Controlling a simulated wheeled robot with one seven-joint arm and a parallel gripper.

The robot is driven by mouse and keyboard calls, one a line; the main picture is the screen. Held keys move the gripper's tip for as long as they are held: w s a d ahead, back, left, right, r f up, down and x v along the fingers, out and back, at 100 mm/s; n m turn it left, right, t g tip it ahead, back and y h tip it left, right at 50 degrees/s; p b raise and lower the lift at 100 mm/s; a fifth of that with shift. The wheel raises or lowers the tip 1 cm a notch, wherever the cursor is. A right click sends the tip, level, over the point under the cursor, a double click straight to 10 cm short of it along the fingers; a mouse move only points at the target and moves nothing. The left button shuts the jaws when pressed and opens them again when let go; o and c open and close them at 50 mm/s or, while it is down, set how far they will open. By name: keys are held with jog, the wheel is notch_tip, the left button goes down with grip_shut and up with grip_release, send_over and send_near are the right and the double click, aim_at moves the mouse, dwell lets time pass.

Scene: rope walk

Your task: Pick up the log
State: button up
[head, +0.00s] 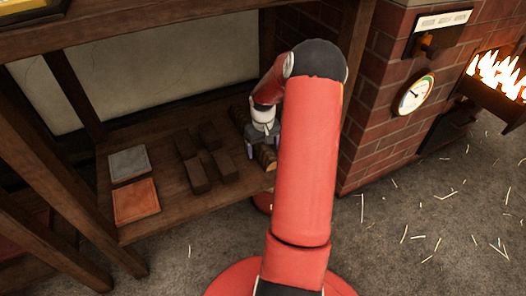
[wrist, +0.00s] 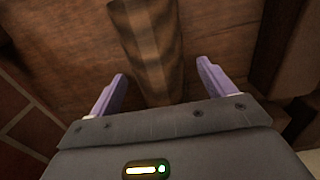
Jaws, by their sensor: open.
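A round brown log (wrist: 148,45) lies on the wooden shelf in the wrist view, between and just beyond the two purple fingers of my gripper (wrist: 160,85). The fingers are spread apart with nothing shut between them. In the head view my gripper (head: 262,148) is low over the right end of the shelf, at a row of logs (head: 266,157). My red arm hides part of that row and the space to its right.
Several dark blocks (head: 207,165) stand on the shelf (head: 165,180) left of my gripper. A grey tile (head: 129,162) and an orange tile (head: 136,201) lie farther left. A brick wall (head: 375,130) with a gauge (head: 413,95) and a fire (head: 500,75) is at right.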

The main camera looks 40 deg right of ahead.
jog(key=c, duration=1.2)
jog(key=shift+r, duration=0.1)
